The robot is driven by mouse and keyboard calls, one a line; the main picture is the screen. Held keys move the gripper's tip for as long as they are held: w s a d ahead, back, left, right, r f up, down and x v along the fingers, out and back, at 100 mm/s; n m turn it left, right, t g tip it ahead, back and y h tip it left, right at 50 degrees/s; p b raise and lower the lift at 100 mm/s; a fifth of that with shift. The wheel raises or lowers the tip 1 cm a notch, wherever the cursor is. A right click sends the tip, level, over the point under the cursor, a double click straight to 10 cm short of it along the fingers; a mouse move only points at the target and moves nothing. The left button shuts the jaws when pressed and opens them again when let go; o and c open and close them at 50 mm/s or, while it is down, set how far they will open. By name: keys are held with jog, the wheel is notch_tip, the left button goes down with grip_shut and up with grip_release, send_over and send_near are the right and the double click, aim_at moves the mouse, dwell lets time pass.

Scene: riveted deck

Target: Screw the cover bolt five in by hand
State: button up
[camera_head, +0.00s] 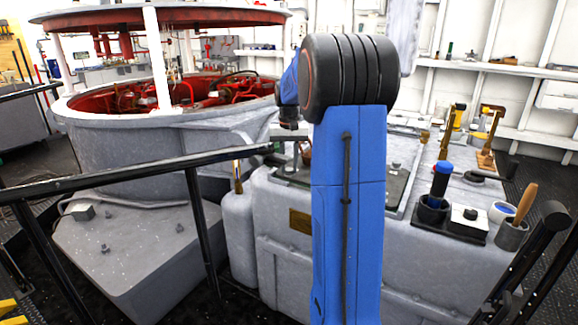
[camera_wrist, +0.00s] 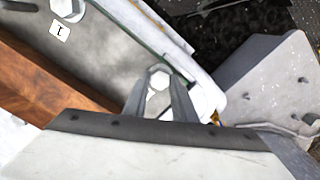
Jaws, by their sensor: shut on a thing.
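In the wrist view a hex-headed bolt (camera_wrist: 158,78) sits between the fingertips of my gripper (camera_wrist: 158,92), which is shut on it. The bolt is near the corner of a grey cover plate (camera_wrist: 115,45). Its shank is hidden, and I cannot tell how deep it sits. No number shows beside it. Another hex bolt (camera_wrist: 68,8) is at the plate's upper left, with a white tag (camera_wrist: 60,30) that seems to read 1. In the head view my gripper (camera_head: 291,143) is over the left end of the grey casing (camera_head: 270,215), partly hidden by my blue arm.
A wooden bar (camera_wrist: 45,80) lies along the plate in the wrist view. In the head view a black railing (camera_head: 130,172) crosses at left. A dark cup (camera_head: 432,212) and a grey cup (camera_head: 511,235) with a wooden-handled tool stand on the casing's right. A big round housing (camera_head: 150,145) stands behind.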

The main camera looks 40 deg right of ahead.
aim_at(289, 169)
jog(key=shift+m, duration=1.6)
jog(key=o, duration=1)
jog(key=shift+o, duration=0.2)
notch_tip(289, 169, up, 17)
jog(key=shift+r, duration=0.2)
